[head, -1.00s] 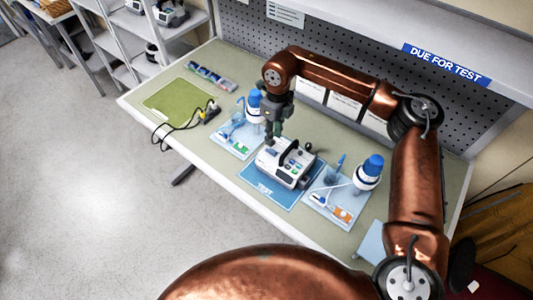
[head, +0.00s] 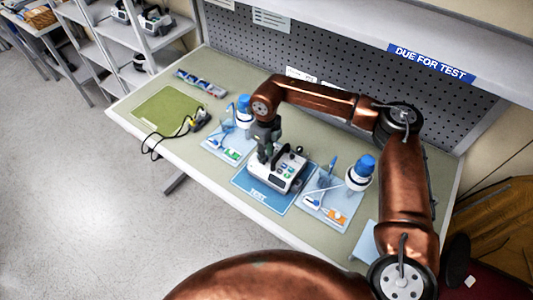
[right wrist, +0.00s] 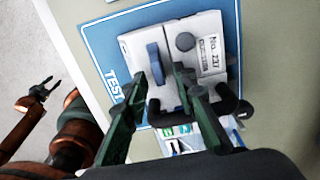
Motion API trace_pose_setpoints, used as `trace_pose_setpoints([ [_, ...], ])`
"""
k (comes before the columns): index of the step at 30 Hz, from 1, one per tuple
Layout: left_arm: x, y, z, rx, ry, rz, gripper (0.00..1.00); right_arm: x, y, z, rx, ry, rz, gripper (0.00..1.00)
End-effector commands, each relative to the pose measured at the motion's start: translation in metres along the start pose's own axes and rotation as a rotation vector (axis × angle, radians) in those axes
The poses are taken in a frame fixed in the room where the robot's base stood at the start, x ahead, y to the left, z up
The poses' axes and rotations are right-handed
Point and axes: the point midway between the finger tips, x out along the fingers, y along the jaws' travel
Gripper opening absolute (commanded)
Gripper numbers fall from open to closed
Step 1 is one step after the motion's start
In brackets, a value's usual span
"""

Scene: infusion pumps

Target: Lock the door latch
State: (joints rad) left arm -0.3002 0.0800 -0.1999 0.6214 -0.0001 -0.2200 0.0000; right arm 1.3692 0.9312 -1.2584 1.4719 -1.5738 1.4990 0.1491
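The white infusion pump (head: 284,173) sits on the blue TEST mat (head: 262,194) on the bench. In the right wrist view its casing (right wrist: 200,24) carries a blue upright latch tab (right wrist: 155,64), a dark round knob (right wrist: 185,41) and a number label. My right gripper (head: 265,154) is over the left end of the pump, pointing down. In the right wrist view its fingers (right wrist: 158,77) are apart, one each side of the blue tab; contact cannot be made out. My left gripper (right wrist: 42,91) shows small in the right wrist view, fingers apart, away from the pump.
Light blue trays with blue-capped bottles stand left (head: 222,150) and right (head: 340,205) of the pump. A green mat (head: 167,111) and a black cable (head: 175,135) lie farther left. A pegboard (head: 300,45) closes off the back.

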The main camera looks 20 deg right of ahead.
Motion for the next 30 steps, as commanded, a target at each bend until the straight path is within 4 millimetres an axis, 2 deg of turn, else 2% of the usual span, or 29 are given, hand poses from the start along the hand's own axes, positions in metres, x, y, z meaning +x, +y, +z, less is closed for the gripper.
trace_pose_setpoints([
  [2,0.0000,0.0000,-0.0001,0.000,0.000,0.000,0.33,-0.0001,0.0000,0.0000,0.000,0.000,0.000,0.21],
  [11,0.0001,0.0001,0.0000,0.000,0.000,0.000,0.33,-0.0003,-0.0001,-0.0001,0.000,0.000,0.000,0.00],
  [23,-0.0002,0.0005,0.0003,0.000,-0.001,0.001,0.33,-0.0007,-0.0008,-0.0006,0.008,0.000,0.000,0.00],
  [30,-0.0038,0.0003,-0.0008,0.000,0.000,0.000,0.33,-0.0013,0.0012,0.0004,0.082,0.000,0.001,0.00],
])
